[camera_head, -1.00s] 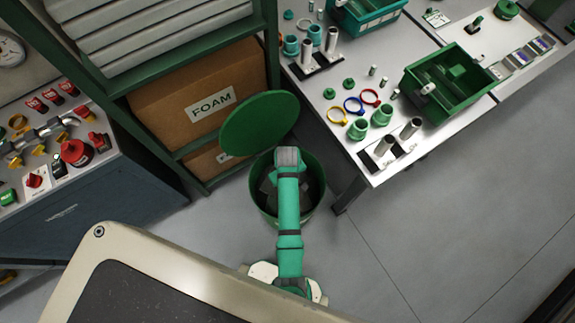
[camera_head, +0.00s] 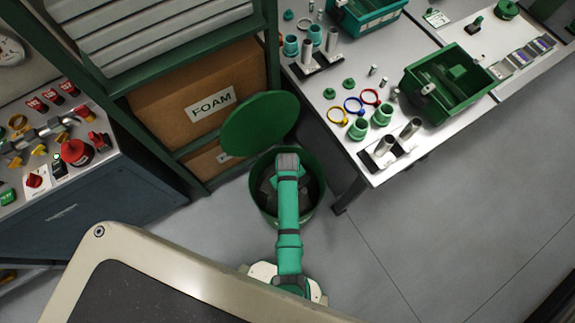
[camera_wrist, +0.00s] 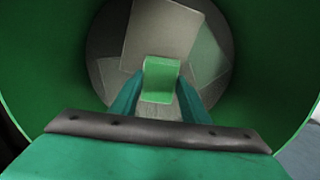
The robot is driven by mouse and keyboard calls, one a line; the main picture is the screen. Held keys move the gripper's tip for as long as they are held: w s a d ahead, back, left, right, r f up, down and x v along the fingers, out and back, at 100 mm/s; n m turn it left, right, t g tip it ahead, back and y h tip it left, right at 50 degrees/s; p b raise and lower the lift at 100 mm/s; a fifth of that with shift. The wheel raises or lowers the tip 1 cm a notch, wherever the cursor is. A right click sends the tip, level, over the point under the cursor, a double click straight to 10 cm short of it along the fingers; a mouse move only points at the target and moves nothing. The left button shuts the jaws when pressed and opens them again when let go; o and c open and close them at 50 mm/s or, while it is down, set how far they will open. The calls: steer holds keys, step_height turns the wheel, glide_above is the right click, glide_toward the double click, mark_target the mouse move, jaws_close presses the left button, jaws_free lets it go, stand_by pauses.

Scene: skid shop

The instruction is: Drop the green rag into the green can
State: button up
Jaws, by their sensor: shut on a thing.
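The green can (camera_head: 310,211) stands on the floor with its round green lid (camera_head: 259,124) tilted open at the back. It holds dark, flat pieces. In the wrist view, the can's green inner wall (camera_wrist: 45,70) surrounds my gripper (camera_wrist: 160,92). The gripper's teal fingers are shut on the green rag (camera_wrist: 160,72), a bright green folded piece between the fingertips. The rag is over the grey pieces (camera_wrist: 160,30) at the can's bottom; I cannot tell how far above. In the head view, my arm hides the gripper and the rag.
A shelf with a FOAM box (camera_head: 211,104) stands behind the can at left. A white workbench (camera_head: 385,172) with green bins and small parts is close on the right. A bench with red valves (camera_head: 75,152) is at far left.

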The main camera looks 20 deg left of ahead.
steer(key=shift+f, duration=0.2)
steer(key=o, duration=1.1)
steer(key=shift+o, duration=0.2)
steer(key=shift+r, duration=0.15)
